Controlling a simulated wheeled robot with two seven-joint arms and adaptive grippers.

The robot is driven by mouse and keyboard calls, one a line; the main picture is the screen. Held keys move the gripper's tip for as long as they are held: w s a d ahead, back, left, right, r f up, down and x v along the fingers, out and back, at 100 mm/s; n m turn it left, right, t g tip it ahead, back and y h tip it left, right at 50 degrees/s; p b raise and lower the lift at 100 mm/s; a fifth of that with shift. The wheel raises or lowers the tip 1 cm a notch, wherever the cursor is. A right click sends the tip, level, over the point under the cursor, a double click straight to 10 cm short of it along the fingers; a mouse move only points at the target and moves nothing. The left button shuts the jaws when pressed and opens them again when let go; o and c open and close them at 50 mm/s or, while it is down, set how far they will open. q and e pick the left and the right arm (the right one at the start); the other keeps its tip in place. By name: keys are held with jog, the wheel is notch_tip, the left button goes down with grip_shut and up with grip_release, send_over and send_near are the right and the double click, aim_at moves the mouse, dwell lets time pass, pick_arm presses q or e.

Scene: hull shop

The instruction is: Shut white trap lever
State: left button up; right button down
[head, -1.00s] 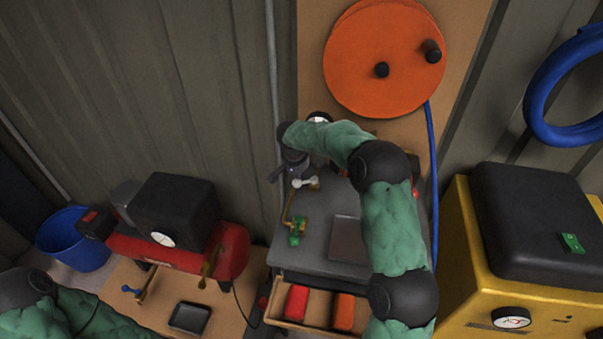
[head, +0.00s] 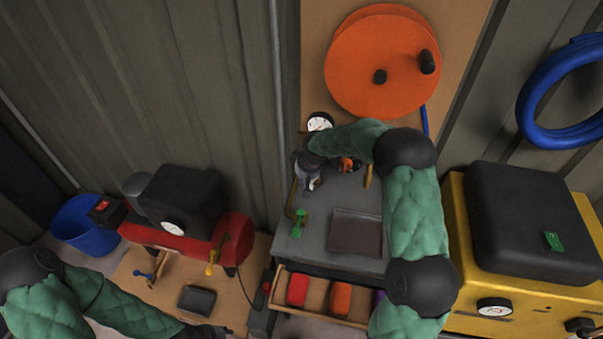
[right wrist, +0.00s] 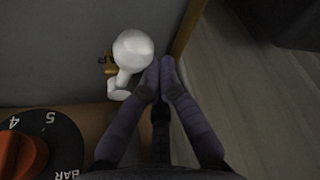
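The white trap lever (right wrist: 130,62), with a round ball knob and a brass fitting, shows in the right wrist view left of my fingertips. My right gripper (right wrist: 160,68) has its two dark fingers together with nothing seen between them. The fingertips are right beside the lever's white arm; I cannot tell whether they touch it. In the head view my right gripper (head: 308,178) is over the back left of the grey bench top and mostly hides the lever. My left gripper (head: 207,335) is at the bottom edge, mostly cut off.
A green lever (head: 299,222) on a brass pipe stands close in front. An orange-knobbed dial (right wrist: 25,150) is at lower left in the wrist view. A tray (head: 356,232) lies on the bench (head: 313,236). A drawer below (head: 322,318) is open. A red compressor (head: 235,235) stands left.

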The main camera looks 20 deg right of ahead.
pick_arm(q)
jog(key=shift+r, duration=0.2)
pick_arm(e)
jog(key=shift+s, duration=0.4)
jog(key=shift+s+d, duration=0.15)
pick_arm(q)
jog(key=shift+r, duration=0.1)
